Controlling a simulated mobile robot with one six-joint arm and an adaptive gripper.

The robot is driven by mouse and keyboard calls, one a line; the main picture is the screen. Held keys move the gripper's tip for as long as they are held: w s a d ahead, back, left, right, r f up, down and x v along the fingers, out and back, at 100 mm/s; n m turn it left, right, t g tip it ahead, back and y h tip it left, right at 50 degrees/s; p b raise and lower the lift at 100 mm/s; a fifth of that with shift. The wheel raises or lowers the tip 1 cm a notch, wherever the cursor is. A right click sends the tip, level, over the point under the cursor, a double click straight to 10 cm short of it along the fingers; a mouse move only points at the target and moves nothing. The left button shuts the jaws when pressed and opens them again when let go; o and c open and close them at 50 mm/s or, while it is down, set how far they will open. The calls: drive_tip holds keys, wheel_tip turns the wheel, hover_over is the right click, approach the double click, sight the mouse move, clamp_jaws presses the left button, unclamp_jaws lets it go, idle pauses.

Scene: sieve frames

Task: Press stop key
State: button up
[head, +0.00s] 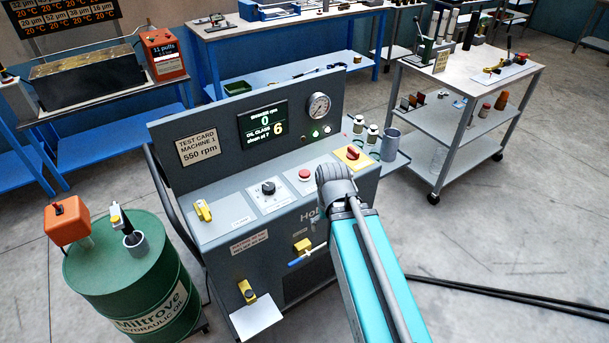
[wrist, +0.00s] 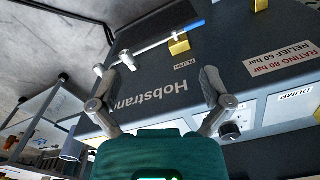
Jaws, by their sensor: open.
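A red round key (head: 304,174), likely the stop key though its label is too small to read, sits on a white plate on the sloped panel of the grey test machine (head: 222,235). A red and yellow turn switch (head: 352,153) is to its right, and a black knob (head: 267,187) to its left. In the head view my arm reaches to the panel's right front, and the gripper's fingers are hidden. In the wrist view my gripper (wrist: 168,72) is open and empty, its fingers spread over the machine's front. The red key does not show there.
A display (head: 263,130) reads 0 rpm beside a pressure gauge (head: 318,106). Yellow-handled fittings and a blue-handled valve (head: 306,257) stick out of the front. A green oil drum (head: 135,275) stands at left, a grey trolley (head: 470,110) at right. Hoses cross the floor.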

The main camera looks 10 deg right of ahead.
clamp_jaws()
idle(1.4)
